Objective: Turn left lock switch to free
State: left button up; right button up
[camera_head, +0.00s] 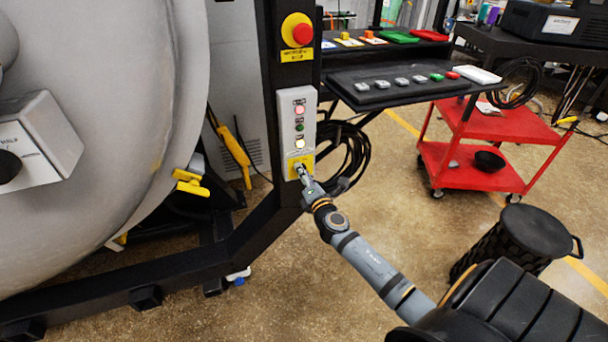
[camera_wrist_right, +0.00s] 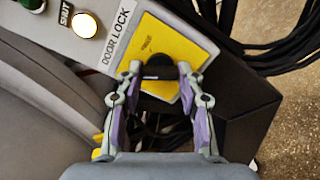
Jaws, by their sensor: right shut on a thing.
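The lock switch is a black knob (camera_wrist_right: 160,86) on a yellow plate (camera_wrist_right: 172,45) marked "DOOR LOCK" in the right wrist view. In the head view the yellow plate (camera_head: 307,160) is at the bottom of a narrow grey control panel (camera_head: 311,110) on a black post. My right gripper (camera_head: 301,172) reaches this plate from the lower right. In the right wrist view my right gripper (camera_wrist_right: 160,75) has its two fingers on either side of the knob, shut on it. The fingers hide part of the knob, and its exact setting is hard to tell. My left gripper is not in view.
The large round furnace door (camera_head: 120,100) fills the left. A red emergency button (camera_head: 302,33) sits above the panel. Black cables (camera_head: 350,155) hang right of the post. A black shelf (camera_head: 405,85), a red cart (camera_head: 480,160) and a black bin (camera_head: 520,240) stand right.

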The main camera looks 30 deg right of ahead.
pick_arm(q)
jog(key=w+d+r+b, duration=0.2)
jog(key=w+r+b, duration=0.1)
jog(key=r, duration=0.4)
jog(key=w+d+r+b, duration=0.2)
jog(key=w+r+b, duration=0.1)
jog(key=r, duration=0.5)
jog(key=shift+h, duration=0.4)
pick_arm(e)
jog(key=shift+m, duration=6)
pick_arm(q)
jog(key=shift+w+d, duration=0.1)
pick_arm(e)
jog(key=o, duration=1.2)
jog(key=shift+c, duration=0.2)
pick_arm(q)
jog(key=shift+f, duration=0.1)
pick_arm(e)
jog(key=shift+s, duration=0.1)
